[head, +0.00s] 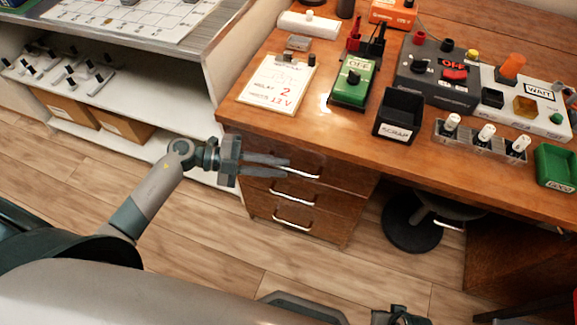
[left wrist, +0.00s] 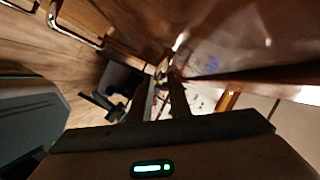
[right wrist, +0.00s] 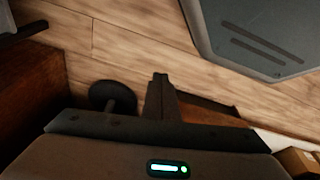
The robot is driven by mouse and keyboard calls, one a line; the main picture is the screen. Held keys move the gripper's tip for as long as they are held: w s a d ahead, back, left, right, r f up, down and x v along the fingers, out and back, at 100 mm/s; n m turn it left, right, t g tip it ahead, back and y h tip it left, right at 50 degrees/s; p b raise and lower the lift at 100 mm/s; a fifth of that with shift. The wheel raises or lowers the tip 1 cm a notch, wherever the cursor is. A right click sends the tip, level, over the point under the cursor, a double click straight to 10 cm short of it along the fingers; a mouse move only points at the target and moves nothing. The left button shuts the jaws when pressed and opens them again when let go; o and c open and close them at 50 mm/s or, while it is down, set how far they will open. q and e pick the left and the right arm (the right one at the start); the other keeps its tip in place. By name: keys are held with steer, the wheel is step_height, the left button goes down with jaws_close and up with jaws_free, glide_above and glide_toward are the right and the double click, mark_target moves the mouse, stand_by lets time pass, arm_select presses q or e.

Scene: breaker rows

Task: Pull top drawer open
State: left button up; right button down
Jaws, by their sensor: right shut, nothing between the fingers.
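The wooden desk has a stack of three drawers under its left end. The top drawer (head: 313,165) looks flush with the others, and its silver bar handle (head: 306,175) is partly behind my left gripper's fingers. My left gripper (head: 289,167) is in front of that drawer, fingers apart and pointing at the handle. In the left wrist view its fingers (left wrist: 160,85) have a gap between them; I cannot tell whether the handle lies in it. My right gripper (right wrist: 160,78) is shut and empty, low over the floor.
The middle drawer handle (head: 291,197) and bottom drawer handle (head: 292,221) are just below. The desk top holds a clipboard (head: 282,84), a green meter (head: 354,82), a black scrap bin (head: 398,113) and other devices. A round stool (head: 410,222) stands right of the drawers. A white shelf is at left.

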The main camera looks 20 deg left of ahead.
mark_target(288, 169)
arm_select(q)
steer(key=shift+x, duration=1.2)
steer(key=shift+w+d+f, duration=0.15)
steer(key=shift+d, duration=0.4)
arm_select(e)
steer(key=shift+s+f, duration=0.3)
steer(key=shift+f, duration=0.25)
arm_select(q)
jaws_close()
arm_select(e)
steer(key=shift+r, duration=0.1)
